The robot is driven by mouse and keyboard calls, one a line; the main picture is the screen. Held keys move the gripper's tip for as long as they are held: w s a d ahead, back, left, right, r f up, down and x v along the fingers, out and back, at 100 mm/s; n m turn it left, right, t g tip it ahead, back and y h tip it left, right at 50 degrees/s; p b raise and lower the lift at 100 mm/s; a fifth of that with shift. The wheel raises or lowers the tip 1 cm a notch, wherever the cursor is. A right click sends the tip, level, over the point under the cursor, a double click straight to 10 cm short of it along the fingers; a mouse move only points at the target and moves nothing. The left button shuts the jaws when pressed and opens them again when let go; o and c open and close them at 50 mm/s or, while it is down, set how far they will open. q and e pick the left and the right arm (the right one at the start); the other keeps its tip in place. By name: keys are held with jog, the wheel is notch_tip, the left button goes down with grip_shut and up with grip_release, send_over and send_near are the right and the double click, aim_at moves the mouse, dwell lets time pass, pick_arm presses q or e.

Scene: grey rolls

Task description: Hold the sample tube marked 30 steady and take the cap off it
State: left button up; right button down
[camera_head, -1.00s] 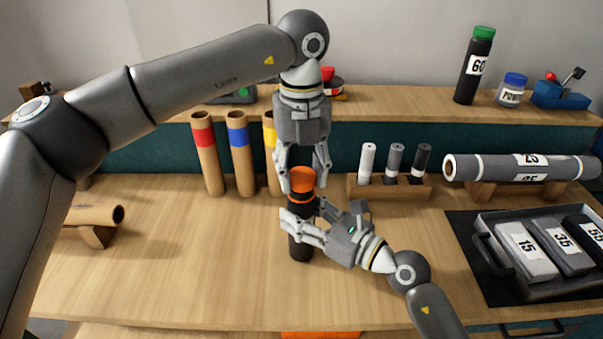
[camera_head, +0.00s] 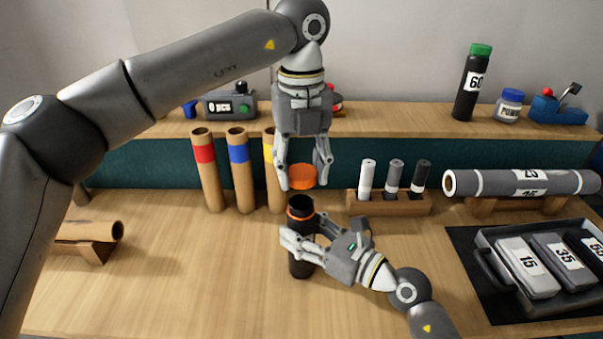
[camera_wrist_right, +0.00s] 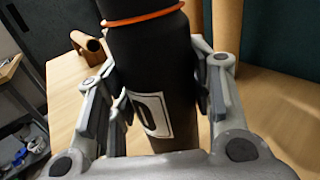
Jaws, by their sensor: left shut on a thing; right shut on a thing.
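The black sample tube (camera_head: 300,262) stands upright on the table with its mouth open and an orange ring below the rim. My right gripper (camera_head: 306,242) is shut around its middle. In the right wrist view the tube (camera_wrist_right: 150,60) sits between both fingers, and a white label shows only part of its number. The orange cap (camera_head: 303,177) is off the tube, a little above its mouth. My left gripper (camera_head: 304,180) points down from above and is shut on the cap.
Cardboard tubes with red (camera_head: 207,175), blue (camera_head: 240,175) and yellow bands stand behind. A wooden rack (camera_head: 390,205) of small cylinders is right of the cap. A tray (camera_head: 490,262) with numbered blocks lies at the right. The table's front left is clear.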

jog(key=c, duration=0.6)
grip_release()
